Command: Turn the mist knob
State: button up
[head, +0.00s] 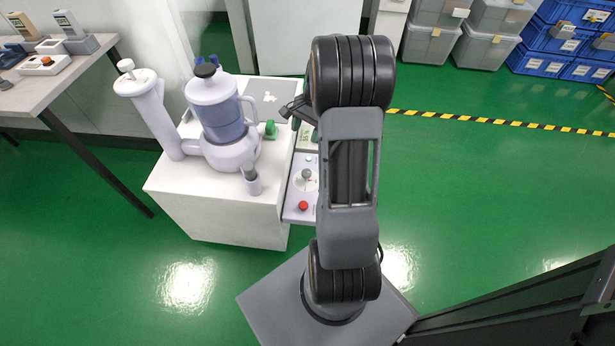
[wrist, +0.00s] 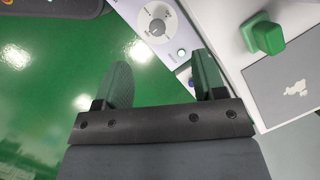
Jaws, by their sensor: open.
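The mist knob appears to be the small grey knob (wrist: 157,27) on a round white dial on a pale control panel (wrist: 187,22), at the top of the wrist view. The lettering is too small to read. The knob also shows in the head view (head: 306,174), with a red button (head: 303,205) below it. My gripper (wrist: 160,66) is open, its two green fingers apart with nothing between them. In the wrist picture the knob lies beyond the fingertips, apart from them. In the head view my arm hides most of the gripper and the panel's right side.
A white and blue machine with a tank (head: 222,115) stands on the white cabinet (head: 220,205), left of the panel. A green block-like part (head: 270,130) sits beside the panel. A table (head: 60,75) with handheld devices is at far left.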

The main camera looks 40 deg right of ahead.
aim_at(307, 172)
jog(key=d+f+m+y+b, duration=0.1)
jog(key=d+f+m+b, duration=0.15)
jog(key=d+f, duration=0.4)
jog(key=shift+m, duration=0.35)
jog(key=b+x, duration=0.1)
jog(key=x, duration=0.4)
jog(key=b+x, duration=0.2)
jog(key=x, duration=0.2)
jog(key=b+x, duration=0.1)
jog(key=x, duration=0.4)
jog(key=shift+a+f, duration=0.1)
jog(key=shift+a, duration=0.4)
jog(key=shift+c, duration=0.5)
jog(key=shift+d, duration=0.1)
jog(key=c, duration=0.8)
jog(key=shift+s, duration=0.1)
